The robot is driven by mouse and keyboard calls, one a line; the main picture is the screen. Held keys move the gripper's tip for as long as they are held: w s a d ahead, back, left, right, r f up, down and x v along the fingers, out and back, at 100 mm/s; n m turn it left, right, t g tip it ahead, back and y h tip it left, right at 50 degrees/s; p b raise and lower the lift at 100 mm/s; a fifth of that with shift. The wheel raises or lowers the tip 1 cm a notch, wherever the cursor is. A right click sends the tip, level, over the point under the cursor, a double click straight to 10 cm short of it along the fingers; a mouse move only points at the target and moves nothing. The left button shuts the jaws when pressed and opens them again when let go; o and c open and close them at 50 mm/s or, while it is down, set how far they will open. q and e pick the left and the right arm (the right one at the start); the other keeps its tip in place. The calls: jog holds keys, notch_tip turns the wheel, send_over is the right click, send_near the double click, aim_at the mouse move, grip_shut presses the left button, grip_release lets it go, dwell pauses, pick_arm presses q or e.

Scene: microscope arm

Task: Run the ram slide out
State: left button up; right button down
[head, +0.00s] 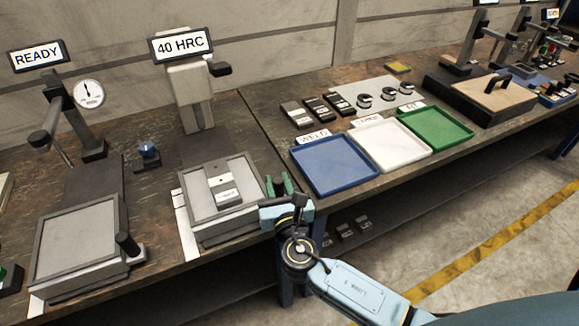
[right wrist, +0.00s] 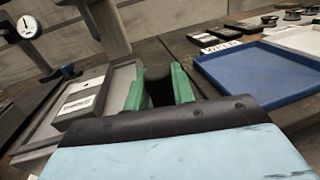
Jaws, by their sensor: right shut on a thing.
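The slide (head: 245,228) under the 40 HRC sign (head: 180,44) is a grey framed tray. A small block with a pale label (head: 224,190) lies on its plate; the slide also shows in the right wrist view (right wrist: 112,92). My right gripper (head: 279,185) is at the slide's right edge. Its green fingers are shut on a dark upright handle (right wrist: 158,76), mostly hidden between them. A second grey slide (head: 78,240), under the READY sign (head: 37,56), has a black knob (head: 127,244) at its right side. My left gripper is not in view.
Blue (head: 333,164), white (head: 390,144) and green (head: 435,131) trays stand to the right of my right gripper. A dial gauge (head: 89,93) and a blue knob (head: 148,149) stand at the back left. Open floor lies in front of the bench.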

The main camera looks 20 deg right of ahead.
jog(key=shift+s, duration=0.5)
jog(key=shift+f, duration=0.1)
jog(key=c, duration=1.5)
grip_release()
jog(key=shift+c, duration=0.2)
jog(key=o, duration=0.4)
jog(key=shift+s, duration=0.25)
jog(key=shift+c, duration=0.2)
jog(key=shift+w, duration=0.15)
jog(key=s+a, duration=0.1)
jog(key=s, duration=1.2)
jog(key=shift+s+a, duration=0.15)
jog(key=shift+a, duration=0.2)
